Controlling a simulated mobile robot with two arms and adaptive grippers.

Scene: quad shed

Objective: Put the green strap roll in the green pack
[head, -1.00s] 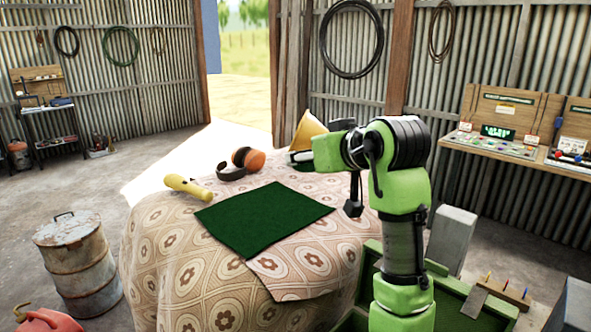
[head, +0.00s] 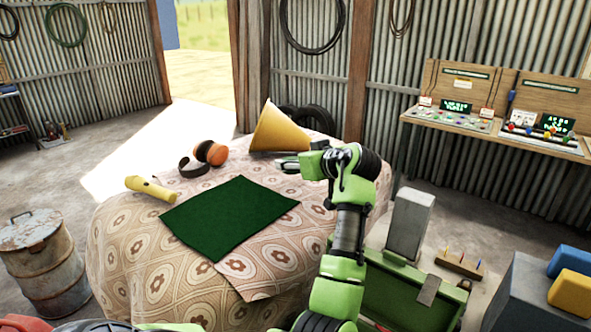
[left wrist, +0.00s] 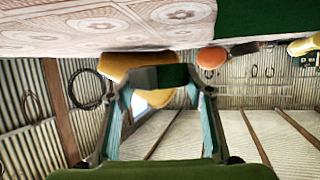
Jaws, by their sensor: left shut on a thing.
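My left gripper (head: 289,163) is over the far right part of the cloth-covered table, just in front of the yellow cone. In the left wrist view, which is upside down, its fingertips (left wrist: 162,84) are closed on a small dark green piece (left wrist: 174,76), which I take to be the green strap roll. Its full shape is hidden, and I cannot make it out in the head view. No green pack is clearly recognisable. A flat dark green mat (head: 230,216) lies on the table. My right gripper is not in view.
The yellow cone (head: 279,130), orange and black earmuffs (head: 208,154) and a yellow torch (head: 150,188) are on the table (head: 140,250). A green crate (head: 410,295) stands at lower right, beside a grey block (head: 410,222). A rusty drum (head: 45,255) stands left.

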